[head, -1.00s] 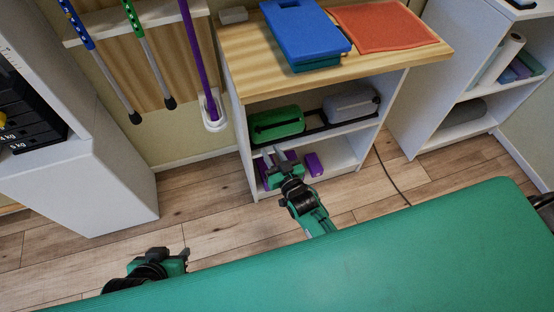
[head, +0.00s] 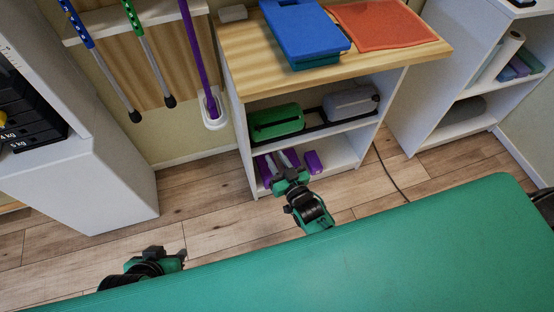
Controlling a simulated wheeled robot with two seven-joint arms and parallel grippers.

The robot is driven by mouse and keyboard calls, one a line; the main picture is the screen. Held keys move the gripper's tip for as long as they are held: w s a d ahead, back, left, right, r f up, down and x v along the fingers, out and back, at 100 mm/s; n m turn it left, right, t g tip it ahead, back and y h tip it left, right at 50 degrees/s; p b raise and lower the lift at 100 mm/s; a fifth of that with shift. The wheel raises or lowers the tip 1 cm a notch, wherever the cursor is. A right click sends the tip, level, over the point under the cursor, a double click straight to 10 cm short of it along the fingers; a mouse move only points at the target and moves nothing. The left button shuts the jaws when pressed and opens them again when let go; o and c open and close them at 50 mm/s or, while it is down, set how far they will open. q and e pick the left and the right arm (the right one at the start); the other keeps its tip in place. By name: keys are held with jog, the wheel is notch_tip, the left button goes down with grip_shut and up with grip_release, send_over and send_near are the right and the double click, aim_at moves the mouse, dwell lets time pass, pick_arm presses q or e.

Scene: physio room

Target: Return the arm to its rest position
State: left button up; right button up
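My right gripper (head: 287,160) is in front of the wooden-topped shelf unit, low down near its bottom shelf. Its two pale fingers point away from me with a gap between them, and I see nothing held. Purple items (head: 312,162) lie on the bottom shelf around and behind the fingers; I cannot tell whether any touch them. My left gripper (head: 170,259) is at the lower left, above the floor by the far edge of the green couch. Its fingers are too dark and turned away to read. The couch hides the lower parts of both arms.
The green couch (head: 400,255) fills the foreground. The shelf unit (head: 425,48) carries a blue item (head: 300,30) and an orange mat (head: 385,25) on top, with green (head: 276,122) and grey (head: 350,103) cases below. Open wooden floor (head: 205,205) lies between couch and furniture.

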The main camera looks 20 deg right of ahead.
pick_arm(q)
jog(key=shift+s, duration=0.1)
dwell(0.3)
